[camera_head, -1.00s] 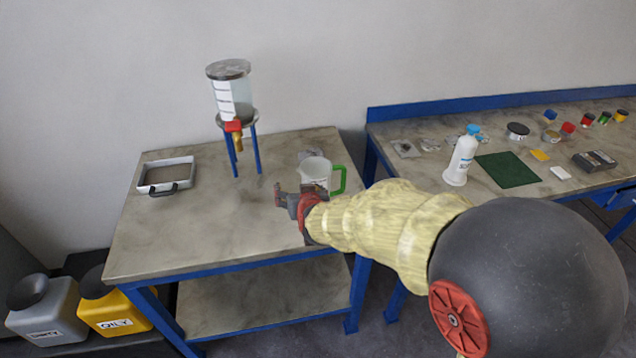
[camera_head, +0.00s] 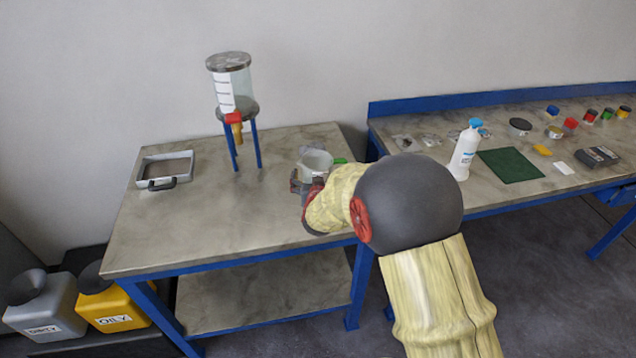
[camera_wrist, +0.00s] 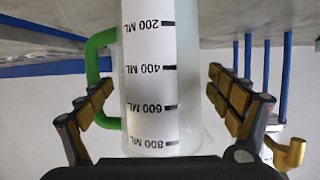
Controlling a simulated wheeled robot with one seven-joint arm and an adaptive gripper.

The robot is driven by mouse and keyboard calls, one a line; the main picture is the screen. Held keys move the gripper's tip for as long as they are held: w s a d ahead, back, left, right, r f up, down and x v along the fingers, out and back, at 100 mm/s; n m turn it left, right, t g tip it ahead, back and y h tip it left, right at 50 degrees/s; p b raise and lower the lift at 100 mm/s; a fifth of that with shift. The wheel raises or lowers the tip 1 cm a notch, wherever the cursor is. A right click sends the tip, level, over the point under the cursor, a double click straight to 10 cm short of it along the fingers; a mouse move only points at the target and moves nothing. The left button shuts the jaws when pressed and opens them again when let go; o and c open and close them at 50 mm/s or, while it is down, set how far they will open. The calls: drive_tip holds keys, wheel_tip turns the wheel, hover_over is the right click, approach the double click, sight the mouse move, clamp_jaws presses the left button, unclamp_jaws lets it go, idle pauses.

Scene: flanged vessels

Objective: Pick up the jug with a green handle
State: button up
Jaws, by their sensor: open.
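The jug (camera_head: 316,161) is a clear cylinder with a white measuring label and a green handle (camera_head: 340,161). It stands near the right edge of the left table. In the wrist view the jug (camera_wrist: 160,75) appears upside down, between the two fingers of my gripper (camera_wrist: 172,105). Its green handle (camera_wrist: 92,70) is on the left and passes by the left finger. The right finger is apart from the jug's wall. My gripper is open around the jug; in the head view my gripper (camera_head: 308,185) partly hides the jug's lower part.
A glass vessel (camera_head: 240,90) on a blue-legged stand with a brass tap is further back on the left table (camera_head: 200,235). A grey tray (camera_head: 165,170) lies at the table's left. A white bottle (camera_head: 463,152) and green mat (camera_head: 510,166) are on the right table.

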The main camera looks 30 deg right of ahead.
drive_tip(key=shift+w+d, duration=0.15)
drive_tip(key=shift+w, duration=0.05)
drive_tip(key=shift+c, duration=0.9)
drive_tip(key=c, duration=1.1)
drive_tip(key=shift+c, duration=0.6)
drive_tip(key=shift+r, duration=0.1)
